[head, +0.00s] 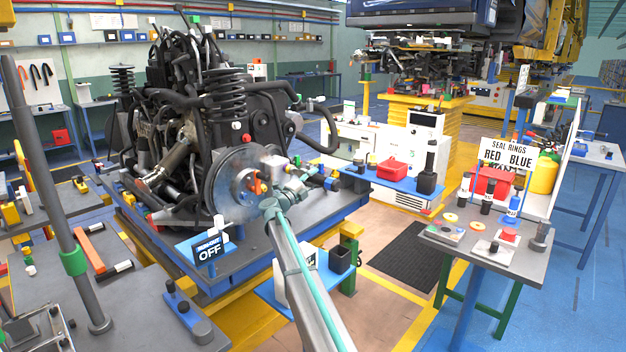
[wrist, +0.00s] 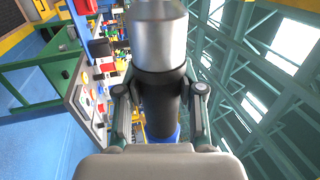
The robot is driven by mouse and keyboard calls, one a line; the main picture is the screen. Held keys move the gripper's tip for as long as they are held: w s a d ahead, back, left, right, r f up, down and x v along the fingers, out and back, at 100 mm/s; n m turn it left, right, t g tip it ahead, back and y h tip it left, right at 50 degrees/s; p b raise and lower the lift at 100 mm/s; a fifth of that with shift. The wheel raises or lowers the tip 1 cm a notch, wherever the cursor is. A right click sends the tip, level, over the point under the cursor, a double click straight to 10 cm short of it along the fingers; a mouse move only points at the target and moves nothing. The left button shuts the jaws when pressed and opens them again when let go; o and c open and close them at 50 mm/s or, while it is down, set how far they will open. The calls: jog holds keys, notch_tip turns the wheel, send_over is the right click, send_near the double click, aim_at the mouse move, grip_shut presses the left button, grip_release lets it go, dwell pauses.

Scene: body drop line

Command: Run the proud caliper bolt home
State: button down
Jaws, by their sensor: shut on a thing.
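My gripper (wrist: 161,98) is shut around the black body of a cylindrical tool (wrist: 160,35) with a wide silver end, in the wrist view. In the head view my gripper (head: 297,188) is at the right side of the brake disc (head: 228,190), on the near side of the engine and suspension unit. An orange part (head: 257,187), perhaps on the caliper, shows at the disc's hub. A pale cylinder (head: 274,166) is just above my gripper, close to the disc. I cannot make out the proud bolt, or whether the tool touches anything.
A blue-edged platform carries the unit, with a "RUN-OUT OFF" sign (head: 211,247) at its front. A blue shelf with a red bin (head: 393,170) stands to the right. A seal-ring table (head: 445,252) is at far right.

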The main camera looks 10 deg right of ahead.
aim_at(317, 182)
jog(key=shift+w+a+r+b, duration=0.15)
jog(key=shift+w+a+b, duration=0.45)
jog(key=shift+w, duration=0.05)
dwell(4.4)
jog(key=shift+s+d, duration=1.7)
jog(key=shift+s, duration=0.3)
